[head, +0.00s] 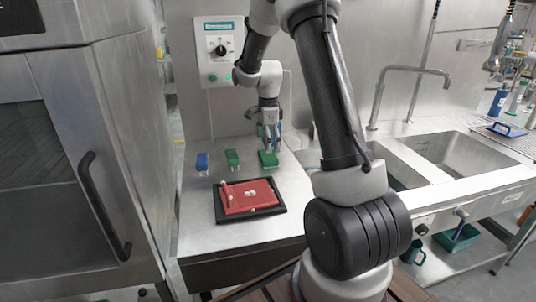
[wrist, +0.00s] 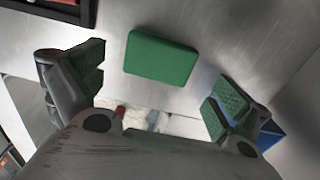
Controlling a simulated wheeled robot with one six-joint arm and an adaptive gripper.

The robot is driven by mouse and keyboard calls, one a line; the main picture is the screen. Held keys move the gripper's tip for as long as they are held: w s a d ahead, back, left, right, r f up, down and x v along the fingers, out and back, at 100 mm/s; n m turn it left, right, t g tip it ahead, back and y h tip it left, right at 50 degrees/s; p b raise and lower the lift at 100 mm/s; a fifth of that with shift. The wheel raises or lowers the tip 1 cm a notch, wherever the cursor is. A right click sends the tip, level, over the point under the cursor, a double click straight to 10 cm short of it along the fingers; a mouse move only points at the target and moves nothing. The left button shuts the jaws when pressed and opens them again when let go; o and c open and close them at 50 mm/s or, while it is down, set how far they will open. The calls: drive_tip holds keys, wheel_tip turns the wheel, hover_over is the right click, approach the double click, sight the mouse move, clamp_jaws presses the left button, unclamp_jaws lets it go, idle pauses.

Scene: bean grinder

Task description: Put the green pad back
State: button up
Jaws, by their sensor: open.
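The green pad (head: 268,159) lies flat on the steel counter, behind the red block and directly below my gripper (head: 271,146). In the wrist view the green pad (wrist: 162,58) is a plain rectangle lying between and slightly beyond the two fingertips, touching neither. My gripper (wrist: 161,72) is open and empty, pointing down, with green-faced fingers spread wider than the pad. The exact height of the fingertips above the pad is hard to tell.
A green-topped piece (head: 232,158) and a blue-topped piece (head: 202,162) stand to the left. A red block (head: 249,196) sits in a black tray (head: 226,218) in front. A wall control box (head: 220,50) is behind; sinks (head: 465,152) are right. A blue object (wrist: 270,135) is near my right finger.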

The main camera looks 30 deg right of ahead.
drive_tip(key=s+a+r+n, duration=0.2)
drive_tip(key=s+r+n, duration=0.25)
drive_tip(key=r, duration=0.85)
drive_tip(key=s+a+r+n+t, duration=0.2)
drive_tip(key=s+n, duration=0.6)
drive_tip(key=s, duration=0.5)
drive_tip(key=s+a+r+n+t, duration=0.2)
drive_tip(key=s+n, duration=0.6)
drive_tip(key=s, duration=0.5)
drive_tip(key=shift+s+a+r+n, duration=0.25)
drive_tip(key=shift+a+r+n, duration=0.1)
drive_tip(key=shift+a+r, duration=0.35)
drive_tip(key=shift+d+r, duration=0.1)
